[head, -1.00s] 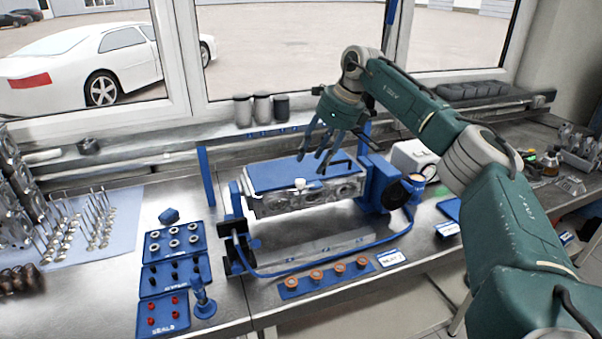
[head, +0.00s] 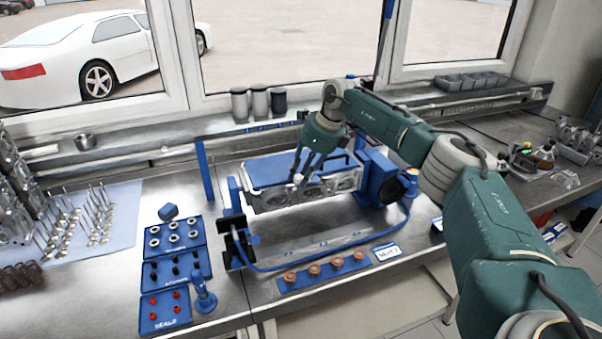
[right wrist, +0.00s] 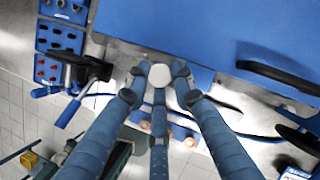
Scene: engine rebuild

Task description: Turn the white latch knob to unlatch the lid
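The white latch knob (head: 297,179) is on the front edge of the blue lid (head: 270,172), which lies flat over the metal engine block (head: 290,193). In the right wrist view the knob (right wrist: 159,76) is between the tips of my right gripper (right wrist: 160,78). Two fingertips flank it and the third finger comes from below. My right gripper also shows in the head view (head: 303,172), reaching down to the knob from above. Whether the fingers press on the knob or only surround it is not clear. My left gripper is not in view.
A black handle (right wrist: 280,78) stands up from the lid. The stand's blue end housing (head: 376,180) is right of the block. Blue parts trays (head: 166,283) lie front left; a strip of orange rings (head: 325,271) lies in front. Glass jars (head: 259,103) stand behind.

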